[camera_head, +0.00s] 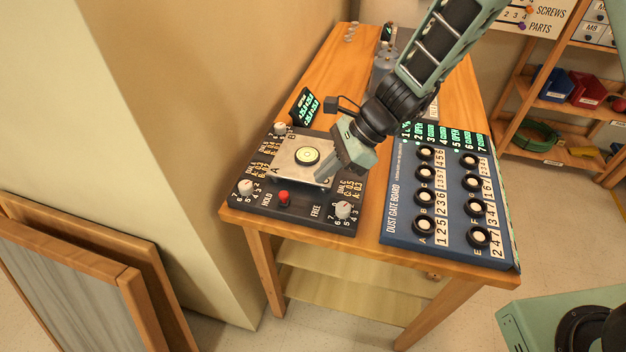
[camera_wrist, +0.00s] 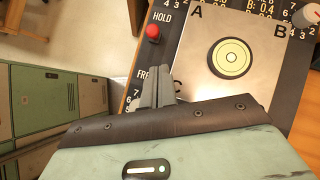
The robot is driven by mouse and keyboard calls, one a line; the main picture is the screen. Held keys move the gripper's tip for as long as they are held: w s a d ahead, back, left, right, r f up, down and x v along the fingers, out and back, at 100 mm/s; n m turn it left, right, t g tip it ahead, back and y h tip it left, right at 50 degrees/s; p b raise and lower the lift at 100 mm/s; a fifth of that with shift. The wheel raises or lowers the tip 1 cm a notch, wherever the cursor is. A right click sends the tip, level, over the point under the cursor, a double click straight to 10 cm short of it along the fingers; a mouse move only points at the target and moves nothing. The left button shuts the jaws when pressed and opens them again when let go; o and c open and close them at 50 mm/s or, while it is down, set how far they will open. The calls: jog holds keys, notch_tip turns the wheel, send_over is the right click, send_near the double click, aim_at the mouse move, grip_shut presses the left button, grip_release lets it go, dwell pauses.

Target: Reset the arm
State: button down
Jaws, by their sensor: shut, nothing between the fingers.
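My gripper (camera_head: 328,178) is shut and empty. In the head view it hangs over the right front corner of the light plate (camera_head: 288,170) on the black levelling panel (camera_head: 318,217). In the wrist view the shut fingers (camera_wrist: 155,88) lie over the panel's edge, beside the letter C and below the red button (camera_wrist: 153,32). A round yellow-green bubble level (camera_wrist: 231,58) sits on the plate; it also shows in the head view (camera_head: 307,156). My arm reaches down from the upper right. Whether the fingertips touch the panel, I cannot tell.
The blue dust gate board (camera_head: 398,226) with several black-rimmed round knobs lies right of the panel on the wooden table (camera_head: 352,68). A small green-lit display (camera_head: 304,107) stands behind the panel. Grey cylinders (camera_head: 384,66) stand further back. A shelf (camera_head: 546,126) with bins is at the right.

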jog(key=s+v, duration=0.1)
jog(key=v, duration=0.6)
jog(key=s+d+r+n+h, duration=0.2)
jog(key=s+r+n+h, duration=0.1)
jog(key=s+n, duration=0.8)
jog(key=s+d+r+n+t+h, duration=0.1)
jog(key=s+r+n+h, duration=0.3)
jog(key=s+n, duration=0.7)
jog(key=shift+d+n, duration=0.5)
jog(key=shift+n, duration=0.6)
jog(key=shift+r, duration=0.15)
